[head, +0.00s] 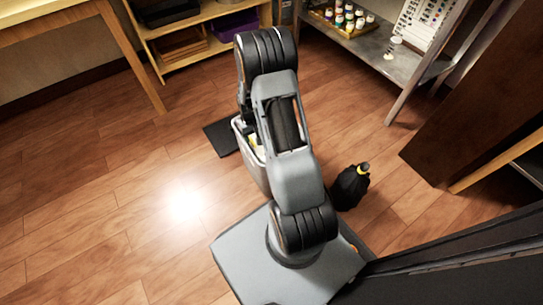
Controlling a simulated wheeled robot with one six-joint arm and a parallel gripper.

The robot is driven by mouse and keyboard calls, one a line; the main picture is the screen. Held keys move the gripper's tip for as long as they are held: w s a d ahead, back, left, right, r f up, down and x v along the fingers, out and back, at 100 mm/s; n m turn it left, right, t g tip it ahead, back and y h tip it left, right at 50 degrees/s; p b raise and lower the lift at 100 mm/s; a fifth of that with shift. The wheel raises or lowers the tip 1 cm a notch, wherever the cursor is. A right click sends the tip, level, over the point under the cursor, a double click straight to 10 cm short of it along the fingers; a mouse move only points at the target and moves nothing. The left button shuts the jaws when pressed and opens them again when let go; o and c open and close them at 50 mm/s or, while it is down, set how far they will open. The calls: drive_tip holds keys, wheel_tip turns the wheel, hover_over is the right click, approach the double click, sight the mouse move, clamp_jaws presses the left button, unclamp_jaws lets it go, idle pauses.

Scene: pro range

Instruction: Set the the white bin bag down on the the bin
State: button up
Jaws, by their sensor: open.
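A pale grey bin (252,168) stands on the floor, partly hidden behind my arm. Its white rim shows on the left, and something whitish and yellow shows inside, too covered to name. A black bag with a yellow top (349,188) sits upright on the floor to the right of my arm, apart from the bin. I cannot make out a separate white bin bag. My arm rises from its base and bends over the bin. My gripper is hidden behind the arm links.
A dark mat (221,138) lies left of the bin. A wooden shelf (205,45) stands at the back. A metal bench (390,62) holds small bottles (345,15) at the back right. A dark cabinet (465,105) stands at right. The floor at left is clear.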

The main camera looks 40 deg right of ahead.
drive_tip(key=s+a+r+t+p, duration=0.1)
drive_tip(key=a+r+p, duration=0.1)
drive_tip(key=r+p, duration=0.8)
drive_tip(key=s+a+r+p, duration=0.2)
drive_tip(key=r+p, duration=0.1)
drive_tip(key=r, duration=1.3)
drive_tip(key=s+a+r+t+p, duration=0.1)
drive_tip(key=a+r+p, duration=0.1)
drive_tip(key=r+p, duration=0.8)
drive_tip(key=s+a+r+p, duration=0.2)
drive_tip(key=s+r+p, duration=0.2)
drive_tip(key=r, duration=0.5)
drive_tip(key=s+a+r+t+p, duration=0.1)
drive_tip(key=s+a+r+p, duration=0.2)
drive_tip(key=r, duration=0.6)
drive_tip(key=s+a+r+n+p, duration=0.1)
drive_tip(key=s+r+p, duration=0.4)
drive_tip(key=r, duration=0.5)
drive_tip(key=shift+a+t+p, duration=0.3)
drive_tip(key=shift+a+p, duration=0.4)
drive_tip(key=shift+p, duration=0.1)
